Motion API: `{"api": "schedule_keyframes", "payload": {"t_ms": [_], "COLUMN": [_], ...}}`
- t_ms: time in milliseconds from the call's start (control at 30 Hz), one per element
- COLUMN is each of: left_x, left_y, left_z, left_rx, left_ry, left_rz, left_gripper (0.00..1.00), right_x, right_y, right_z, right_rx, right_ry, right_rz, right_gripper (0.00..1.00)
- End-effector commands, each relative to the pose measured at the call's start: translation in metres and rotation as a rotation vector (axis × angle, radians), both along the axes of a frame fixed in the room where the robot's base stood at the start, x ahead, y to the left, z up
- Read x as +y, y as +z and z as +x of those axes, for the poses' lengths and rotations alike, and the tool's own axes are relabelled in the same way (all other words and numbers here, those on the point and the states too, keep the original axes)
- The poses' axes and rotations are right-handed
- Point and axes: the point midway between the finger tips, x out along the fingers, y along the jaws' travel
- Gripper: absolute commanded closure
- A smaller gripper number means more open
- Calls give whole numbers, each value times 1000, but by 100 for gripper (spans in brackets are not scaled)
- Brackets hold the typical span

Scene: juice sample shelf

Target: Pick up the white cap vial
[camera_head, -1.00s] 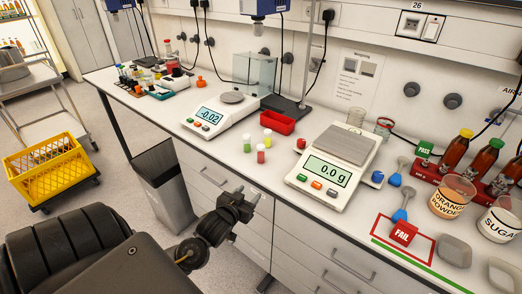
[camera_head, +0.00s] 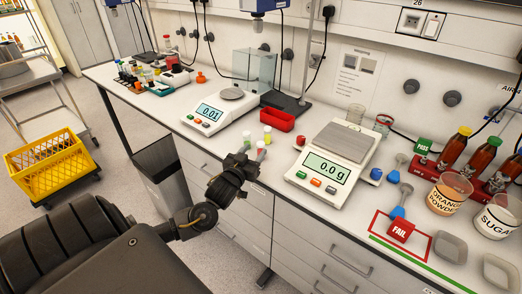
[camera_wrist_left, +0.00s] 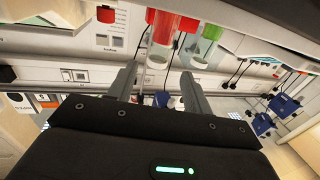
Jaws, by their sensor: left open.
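Several small vials stand on the white counter between the two scales. They show coloured parts and paler parts, and I cannot tell clearly which has a white cap. A green vial (camera_head: 246,141) stands at left, a yellow-green vial (camera_head: 267,135) behind, and a reddish vial (camera_head: 261,155) nearest me, partly hidden by my left gripper (camera_head: 247,164). In the left wrist view my open fingers (camera_wrist_left: 160,88) point towards the red vial (camera_wrist_left: 162,28) and the green vial (camera_wrist_left: 209,42). The vials are beyond the fingertips, with nothing held. My right gripper is not in view.
A scale reading 0.01 (camera_head: 209,112) stands left of the vials, and one reading 0.0 g (camera_head: 324,168) stands right. A red tray (camera_head: 277,119) lies behind them. The counter's front edge runs just below my gripper.

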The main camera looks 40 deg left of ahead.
Motion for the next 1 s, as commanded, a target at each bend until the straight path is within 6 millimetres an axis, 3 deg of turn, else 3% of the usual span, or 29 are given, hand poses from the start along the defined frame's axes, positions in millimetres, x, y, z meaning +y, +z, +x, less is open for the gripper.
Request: {"api": "schedule_keyframes", "payload": {"t_ms": [167,500,800,1000], "left_x": [0,8,9,9], "left_y": [0,-3,-5,-5], "left_z": [4,47,53,53], "left_rx": [0,1,1,1], "left_ry": [-1,0,-1,-1], "left_rz": [0,1,0,0], "left_gripper": [50,50,50,74], "right_x": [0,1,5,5], "right_y": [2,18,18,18], "right_z": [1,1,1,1], "right_rx": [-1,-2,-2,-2], "right_ry": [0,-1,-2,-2], "right_rz": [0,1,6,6], "right_gripper": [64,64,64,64]}}
